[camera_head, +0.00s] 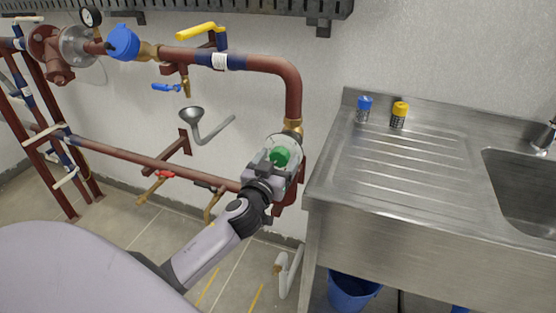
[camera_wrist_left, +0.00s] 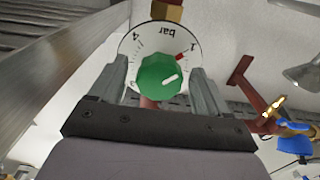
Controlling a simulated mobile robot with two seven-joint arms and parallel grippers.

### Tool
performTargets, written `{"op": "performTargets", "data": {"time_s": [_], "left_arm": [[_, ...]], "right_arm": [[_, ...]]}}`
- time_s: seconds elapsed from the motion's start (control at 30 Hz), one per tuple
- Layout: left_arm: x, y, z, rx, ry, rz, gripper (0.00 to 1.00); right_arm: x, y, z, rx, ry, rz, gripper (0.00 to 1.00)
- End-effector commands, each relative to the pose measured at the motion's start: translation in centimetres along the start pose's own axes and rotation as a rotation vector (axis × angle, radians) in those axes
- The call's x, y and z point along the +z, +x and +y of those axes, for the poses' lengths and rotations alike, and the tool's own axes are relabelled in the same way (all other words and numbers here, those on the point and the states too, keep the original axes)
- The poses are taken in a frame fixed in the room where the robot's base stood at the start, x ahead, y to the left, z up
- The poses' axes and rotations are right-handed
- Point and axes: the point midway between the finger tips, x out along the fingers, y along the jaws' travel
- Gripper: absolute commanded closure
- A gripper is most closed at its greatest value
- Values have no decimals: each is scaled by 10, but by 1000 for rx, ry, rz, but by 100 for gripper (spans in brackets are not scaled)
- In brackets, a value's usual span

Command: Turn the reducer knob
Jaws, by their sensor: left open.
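The reducer knob (camera_head: 280,157) is green and sits on the pipe just left of the steel sink unit. My left gripper (camera_head: 277,160) is at the knob. In the left wrist view its two fingers (camera_wrist_left: 160,85) stand apart on either side of the knob, with visible gaps. Part of the dial is hidden behind the fingers. My right gripper is not in view.
Brown-red pipes (camera_head: 250,65) run along the wall, with a yellow-handled valve (camera_head: 197,31) and a grey funnel (camera_head: 191,115). The steel sink unit (camera_head: 385,205) stands close on the right, with blue-capped (camera_head: 363,108) and yellow-capped (camera_head: 399,116) shakers on top. A blue bucket (camera_head: 352,292) is beneath.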

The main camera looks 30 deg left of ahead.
Motion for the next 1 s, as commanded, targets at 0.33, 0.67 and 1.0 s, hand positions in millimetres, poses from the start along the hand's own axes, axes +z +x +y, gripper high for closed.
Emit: {"op": "performTargets", "data": {"time_s": [0.33, 0.67, 1.0], "left_arm": [[0, 2, 0, 1, 0, 0, 33], [0, 2, 0, 1, 6, -1, 77], [0, 2, 0, 2, 138, -1, 77]], "right_arm": [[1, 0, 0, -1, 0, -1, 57], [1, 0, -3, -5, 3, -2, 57], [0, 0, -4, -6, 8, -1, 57]]}}
